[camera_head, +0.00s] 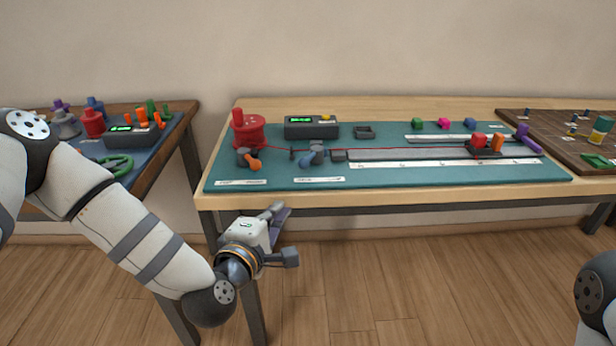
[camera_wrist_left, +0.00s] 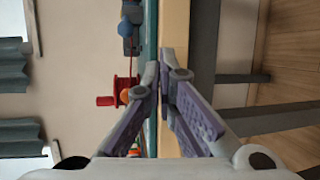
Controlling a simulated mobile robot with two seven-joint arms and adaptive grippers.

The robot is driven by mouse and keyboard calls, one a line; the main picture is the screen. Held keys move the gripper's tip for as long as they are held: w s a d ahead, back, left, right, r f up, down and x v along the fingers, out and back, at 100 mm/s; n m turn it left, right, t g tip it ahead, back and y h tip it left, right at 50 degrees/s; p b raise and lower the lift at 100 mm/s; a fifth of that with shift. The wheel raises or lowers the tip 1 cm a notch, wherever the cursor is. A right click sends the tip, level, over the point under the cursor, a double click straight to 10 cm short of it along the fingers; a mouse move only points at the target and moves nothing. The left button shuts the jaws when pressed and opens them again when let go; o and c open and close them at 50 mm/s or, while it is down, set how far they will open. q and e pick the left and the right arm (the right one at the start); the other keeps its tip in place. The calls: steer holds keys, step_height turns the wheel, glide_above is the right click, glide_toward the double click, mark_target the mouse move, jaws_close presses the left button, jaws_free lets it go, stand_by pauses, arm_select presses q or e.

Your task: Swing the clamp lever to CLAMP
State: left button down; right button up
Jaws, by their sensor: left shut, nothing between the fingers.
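An orange-handled lever (camera_head: 250,160) on a dark base stands at the front left of the teal board, just in front of the red spool (camera_head: 248,132). A blue-handled lever (camera_head: 312,156) stands to its right. The labels are too small to read, so I cannot tell which is the clamp lever. My left gripper (camera_head: 279,216) is in front of and below the table's front edge, apart from both levers. In the left wrist view its purple-padded fingers (camera_wrist_left: 163,78) are together and empty. Orange and blue handles show small beyond them. My right gripper is out of view.
A red cord runs from the spool along a grey rail to a carriage with red and orange blocks (camera_head: 487,143). A dark display box (camera_head: 311,127) stands behind the levers. The table's front edge (camera_head: 390,195) lies between my left gripper and the board. Side tables flank it.

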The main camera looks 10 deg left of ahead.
mark_target(285, 177)
arm_select(q)
steer(key=w+r, duration=0.1)
steer(key=w, duration=0.3)
steer(key=w+a+r+n+y, duration=0.1)
steer(key=w, duration=0.2)
steer(key=w+n+t+b, duration=0.1)
steer(key=w, duration=0.3)
steer(key=shift+w+a+r, duration=0.35)
steer(key=shift+a+r, duration=0.05)
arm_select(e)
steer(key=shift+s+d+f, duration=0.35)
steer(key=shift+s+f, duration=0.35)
arm_select(q)
steer(key=shift+s+y, duration=0.1)
steer(key=shift+y, duration=0.3)
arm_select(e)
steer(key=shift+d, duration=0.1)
